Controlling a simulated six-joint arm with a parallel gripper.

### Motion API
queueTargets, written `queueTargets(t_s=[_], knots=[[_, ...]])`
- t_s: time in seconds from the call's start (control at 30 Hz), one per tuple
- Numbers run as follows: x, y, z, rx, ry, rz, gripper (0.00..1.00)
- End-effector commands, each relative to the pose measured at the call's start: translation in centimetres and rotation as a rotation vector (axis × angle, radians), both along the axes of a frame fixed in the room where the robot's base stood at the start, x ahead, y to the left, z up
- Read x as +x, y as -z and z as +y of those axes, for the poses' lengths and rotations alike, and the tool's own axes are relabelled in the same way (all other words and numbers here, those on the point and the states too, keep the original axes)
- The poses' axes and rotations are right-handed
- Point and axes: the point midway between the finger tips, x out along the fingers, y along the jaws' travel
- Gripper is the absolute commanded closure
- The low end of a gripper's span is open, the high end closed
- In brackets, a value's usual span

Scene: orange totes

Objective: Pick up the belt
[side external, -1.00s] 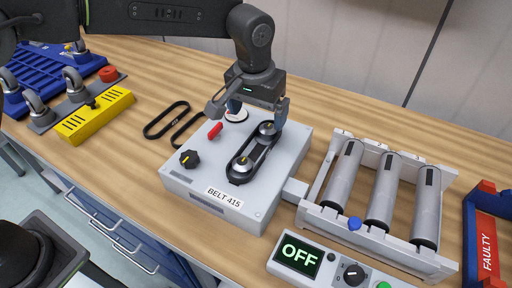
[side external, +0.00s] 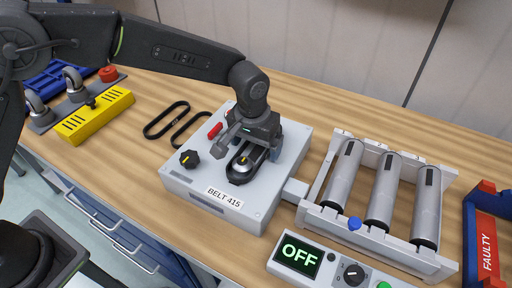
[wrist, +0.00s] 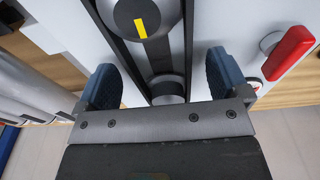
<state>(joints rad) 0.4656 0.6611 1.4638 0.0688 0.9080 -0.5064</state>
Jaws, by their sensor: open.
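A black belt (side external: 233,176) runs around two pulleys on top of a grey box labelled BELT 415 (side external: 180,186). My gripper (side external: 250,148) is low over the far part of the belt and hides it and the far pulley in the side view. In the wrist view the open blue fingertips (wrist: 163,82) straddle the belt (wrist: 116,40), one on each side of its two strands, with visible gaps. The near pulley (side external: 243,161) stays visible in front of my gripper. Two loose black belts (side external: 167,119) lie on the bench left of the box.
The box carries a black knob (side external: 189,159) and a red lever (side external: 215,131). A roller frame (side external: 330,210) stands to the right, with a panel reading OFF (side external: 297,252) in front. A yellow block (side external: 95,115) is at the left. The bench behind the box is clear.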

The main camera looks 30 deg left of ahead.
Motion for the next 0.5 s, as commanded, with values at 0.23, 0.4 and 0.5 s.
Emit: queueTargets(t_s=[0.23, 0.4, 0.5], knots=[[-0.01, -0.06, -0.01, 0.000, 0.000, 0.000, 0.25], [0.00, -0.08, -0.02, 0.000, 0.000, 0.000, 0.41], [-0.01, -0.08, -0.02, 0.000, 0.001, 0.000, 0.50]])
